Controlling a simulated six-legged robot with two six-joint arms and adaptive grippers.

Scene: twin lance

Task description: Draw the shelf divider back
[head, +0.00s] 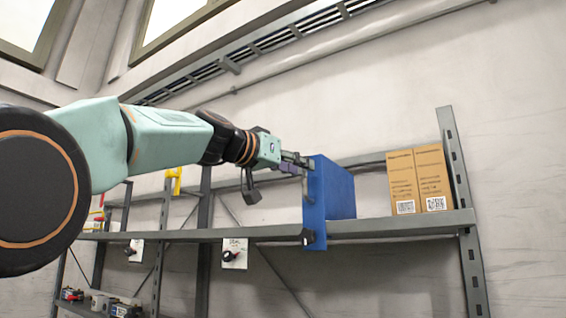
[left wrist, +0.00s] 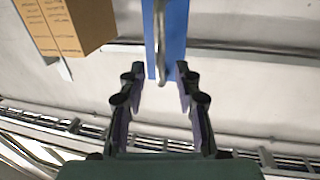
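The shelf divider (head: 337,190) is a blue upright panel standing on the grey shelf, left of two brown cartons. Its front edge hangs over the shelf's front. The divider also shows in the left wrist view (left wrist: 176,30), with a grey bar handle (left wrist: 160,35) on its front. My left gripper (head: 298,163) is at the upper front of the divider. My right gripper is in neither view.
The grey shelf (head: 400,223) runs across, with an upright post (head: 462,200) at the right. Two brown cartons (head: 419,180) stand right of the divider. A wall pipe (head: 300,69) runs above.

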